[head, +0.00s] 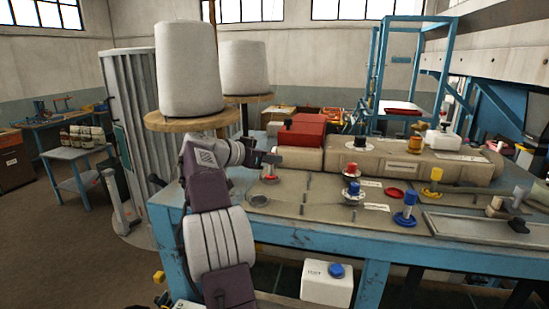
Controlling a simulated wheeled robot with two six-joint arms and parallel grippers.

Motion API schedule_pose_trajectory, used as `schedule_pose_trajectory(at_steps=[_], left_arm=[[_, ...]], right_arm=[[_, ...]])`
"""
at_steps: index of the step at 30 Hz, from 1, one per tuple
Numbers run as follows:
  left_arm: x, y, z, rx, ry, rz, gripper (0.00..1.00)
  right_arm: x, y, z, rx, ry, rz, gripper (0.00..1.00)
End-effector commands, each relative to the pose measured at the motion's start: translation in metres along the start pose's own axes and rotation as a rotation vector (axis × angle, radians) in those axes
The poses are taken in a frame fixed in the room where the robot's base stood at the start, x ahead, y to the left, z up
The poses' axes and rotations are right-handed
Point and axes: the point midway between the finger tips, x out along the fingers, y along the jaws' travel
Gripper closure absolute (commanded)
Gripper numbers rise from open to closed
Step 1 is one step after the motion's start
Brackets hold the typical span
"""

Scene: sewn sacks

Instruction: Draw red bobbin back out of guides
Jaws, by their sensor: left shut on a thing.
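My left arm rises from the bottom of the head view, and its gripper (272,160) is over the left end of the blue-framed table. It is shut on a small bobbin with red at its base (270,177), which looks upright and close to the table top. The fingertips and the bobbin's upper part are small and partly hidden, so I cannot tell whether it touches the surface. I cannot make out separate guides around it. My right gripper is not in view.
A flat red disc (393,192) lies between. Large white cones (188,70) stand left.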

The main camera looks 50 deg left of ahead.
Motion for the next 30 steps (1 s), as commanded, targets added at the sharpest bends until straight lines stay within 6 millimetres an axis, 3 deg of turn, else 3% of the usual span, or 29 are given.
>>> schedule_pose_trajectory(at_steps=[13,14,16,26,30], left_arm=[[0.002,0.000,0.004,0.000,0.000,0.000,1.00],[0.002,0.000,0.004,0.000,0.001,0.000,0.72],[0.002,0.000,0.004,0.000,0.001,0.000,0.52],[0.000,0.000,0.005,0.000,0.001,-0.001,0.52],[-0.021,-0.001,0.008,0.003,0.002,-0.006,0.52]], right_arm=[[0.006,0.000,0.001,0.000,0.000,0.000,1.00],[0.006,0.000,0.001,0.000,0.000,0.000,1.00],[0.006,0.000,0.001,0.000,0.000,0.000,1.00],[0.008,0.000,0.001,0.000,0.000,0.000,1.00],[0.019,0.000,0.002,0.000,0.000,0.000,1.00]])
